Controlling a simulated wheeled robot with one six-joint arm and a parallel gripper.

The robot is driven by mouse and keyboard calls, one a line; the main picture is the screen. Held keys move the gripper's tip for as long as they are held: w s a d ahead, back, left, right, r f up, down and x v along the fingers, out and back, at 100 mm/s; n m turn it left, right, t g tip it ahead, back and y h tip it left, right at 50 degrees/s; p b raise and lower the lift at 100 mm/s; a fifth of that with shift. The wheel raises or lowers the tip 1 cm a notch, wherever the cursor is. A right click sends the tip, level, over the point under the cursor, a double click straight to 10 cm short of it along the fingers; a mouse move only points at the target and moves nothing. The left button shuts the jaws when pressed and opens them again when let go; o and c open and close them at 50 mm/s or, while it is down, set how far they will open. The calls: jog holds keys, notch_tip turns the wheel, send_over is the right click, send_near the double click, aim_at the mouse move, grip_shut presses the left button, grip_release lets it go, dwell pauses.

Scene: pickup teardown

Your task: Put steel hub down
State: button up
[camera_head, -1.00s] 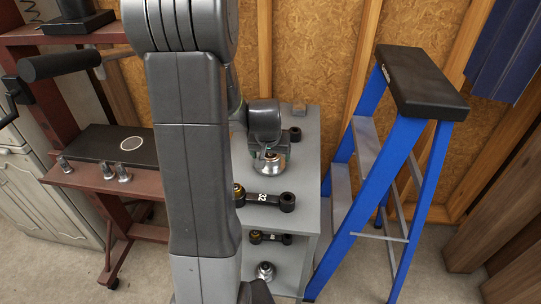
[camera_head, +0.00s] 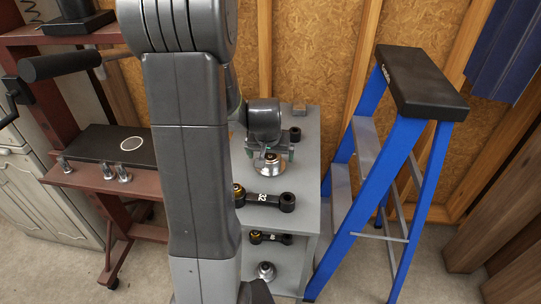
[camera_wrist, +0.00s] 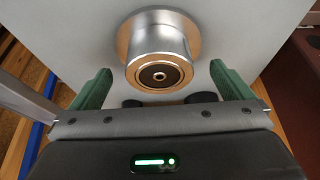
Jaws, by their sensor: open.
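The steel hub (camera_head: 271,163) stands on the grey shelf unit's top (camera_head: 306,172), behind a black link arm. In the wrist view the hub (camera_wrist: 158,50) shows its flange flat against the grey surface and its copper-coloured end with a dark centre towards the camera. My gripper (camera_head: 270,153) is at the hub, beside and just behind it. In the wrist view its green fingers (camera_wrist: 162,88) are wide apart, one on each side of the hub's near end, with a gap on both sides. Nothing is held between them.
A black link arm marked 32 (camera_head: 264,199) lies in front of the hub. Another link (camera_head: 270,237) and a second hub-like part (camera_head: 265,270) sit on lower shelves. A blue step ladder (camera_head: 397,165) stands close on the right, a red bench frame (camera_head: 110,175) on the left.

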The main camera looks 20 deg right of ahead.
jog(key=v, duration=1.1)
jog(key=x, duration=1.2)
jog(key=shift+f, duration=0.25)
jog(key=shift+r, duration=0.25)
